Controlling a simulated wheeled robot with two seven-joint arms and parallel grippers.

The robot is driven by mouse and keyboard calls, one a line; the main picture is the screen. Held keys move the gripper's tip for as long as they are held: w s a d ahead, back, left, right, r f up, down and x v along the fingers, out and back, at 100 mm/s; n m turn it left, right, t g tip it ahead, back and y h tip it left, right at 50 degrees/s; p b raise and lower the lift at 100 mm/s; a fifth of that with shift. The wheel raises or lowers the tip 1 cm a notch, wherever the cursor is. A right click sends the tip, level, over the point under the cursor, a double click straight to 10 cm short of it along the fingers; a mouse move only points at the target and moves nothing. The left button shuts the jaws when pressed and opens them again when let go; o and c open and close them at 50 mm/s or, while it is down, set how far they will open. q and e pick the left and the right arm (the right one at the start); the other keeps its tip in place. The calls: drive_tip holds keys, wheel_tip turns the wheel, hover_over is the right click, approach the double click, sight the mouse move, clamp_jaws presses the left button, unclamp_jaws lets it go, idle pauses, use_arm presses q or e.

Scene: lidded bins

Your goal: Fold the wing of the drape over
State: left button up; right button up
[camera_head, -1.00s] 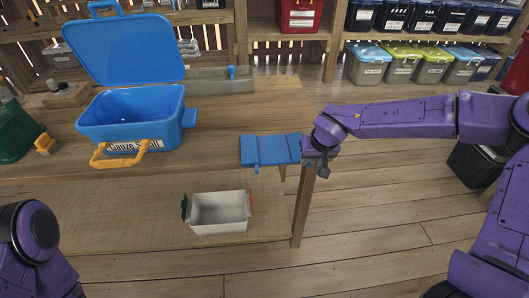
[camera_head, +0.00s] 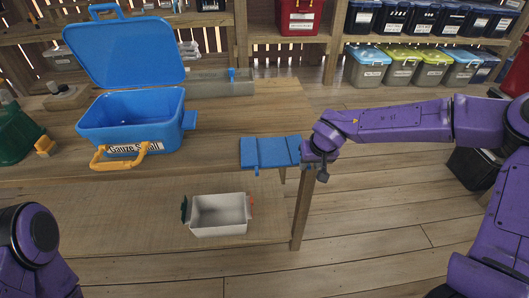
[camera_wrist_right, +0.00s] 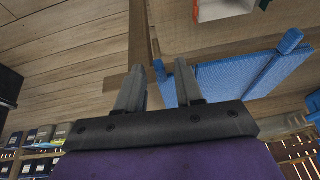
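The blue drape (camera_head: 272,152) is a flat panelled piece with a narrow upright strip near its left end. It lies at the right front edge of the wooden table. My right gripper (camera_head: 304,158) is at the drape's right end. In the right wrist view its two fingers (camera_wrist_right: 159,66) are apart, and the near edge of the blue drape (camera_wrist_right: 235,76) shows between and beside them. I cannot tell whether the fingers touch it. My left gripper is out of view; only part of my left arm shows at the lower left.
An open blue bin (camera_head: 135,118) labelled "Gauze Small" stands left on the table (camera_head: 225,125). A small white bin (camera_head: 218,228) sits on the lower shelf. A green bin (camera_head: 18,135) is at the far left. Open floor lies to the right.

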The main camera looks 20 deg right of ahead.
drive_tip(key=shift+f, duration=0.95)
idle(0.6)
drive_tip(key=shift+r+p, duration=0.1)
drive_tip(key=shift+p, duration=0.5)
idle(1.0)
clamp_jaws()
drive_tip(key=shift+r+h+p, duration=0.4)
drive_tip(key=shift+p, duration=0.5)
drive_tip(key=shift+a+r+h+p, duration=0.15)
drive_tip(key=shift+h+p, duration=0.25)
drive_tip(key=shift+p, duration=0.2)
drive_tip(key=shift+f, duration=0.2)
